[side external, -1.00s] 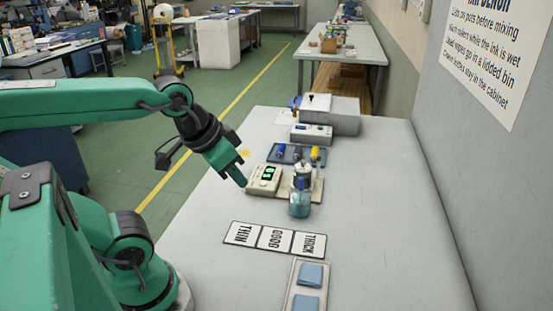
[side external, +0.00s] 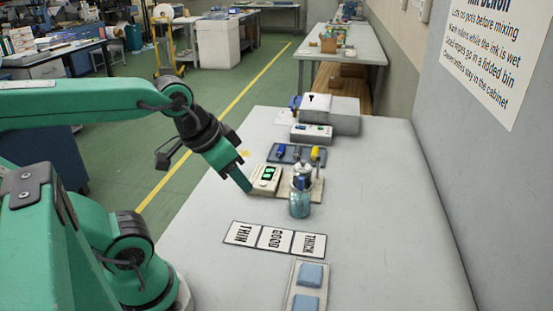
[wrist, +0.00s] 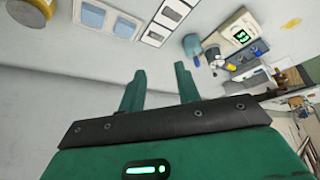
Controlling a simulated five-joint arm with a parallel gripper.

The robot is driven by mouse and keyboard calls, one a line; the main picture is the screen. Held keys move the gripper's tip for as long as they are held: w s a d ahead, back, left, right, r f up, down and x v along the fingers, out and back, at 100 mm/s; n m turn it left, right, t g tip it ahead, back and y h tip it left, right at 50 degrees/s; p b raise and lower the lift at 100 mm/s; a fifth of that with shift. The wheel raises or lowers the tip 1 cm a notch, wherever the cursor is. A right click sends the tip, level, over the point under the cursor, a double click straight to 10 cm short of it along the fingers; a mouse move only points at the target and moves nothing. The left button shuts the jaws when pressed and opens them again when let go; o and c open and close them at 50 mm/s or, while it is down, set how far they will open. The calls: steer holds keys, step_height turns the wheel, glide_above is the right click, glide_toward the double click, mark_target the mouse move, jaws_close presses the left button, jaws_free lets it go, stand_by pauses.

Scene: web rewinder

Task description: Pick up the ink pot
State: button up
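A blue jar, which appears to be the ink pot (side external: 300,206), stands at the device on the bench. My gripper (side external: 248,187) is left of the pot in the side view, close to the meter. In the wrist view my gripper (wrist: 159,69) has its two green fingers apart with nothing between them.
A white meter with a green display (side external: 265,178) is beside the pot. THIN, GOOD and THICK cards (side external: 275,238) lie in front. A tray with blue pads (side external: 292,301) is nearer. A dark tray (side external: 282,157) and white boxes (side external: 333,113) are behind. The bench's right side is clear.

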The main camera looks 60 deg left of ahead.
steer(key=o, duration=0.9)
steer(key=shift+w, duration=0.1)
steer(key=n+g, duration=0.4)
steer(key=n, duration=0.3)
glide_above(304, 162)
steer(key=s+d, duration=0.5)
steer(key=d, duration=0.1)
step_height(304, 162, down, 4)
steer(key=shift+n+g, duration=0.7)
steer(key=shift+n, duration=0.2)
steer(key=w+a+f, duration=0.1)
steer(key=a+f, duration=0.1)
steer(key=w+a+f, duration=0.1)
steer(key=w+f, duration=0.1)
steer(key=f, duration=0.1)
steer(key=w+a+f, duration=0.1)
steer(key=a+f, duration=0.1)
steer(key=f, duration=0.1)
steer(key=shift+w+a+f, duration=0.2)
steer(key=shift+w+a, duration=0.15)
steer(key=shift+w+a+f, duration=0.2)
steer(key=shift+a+f, duration=0.1)
steer(key=shift+f, duration=1.4)
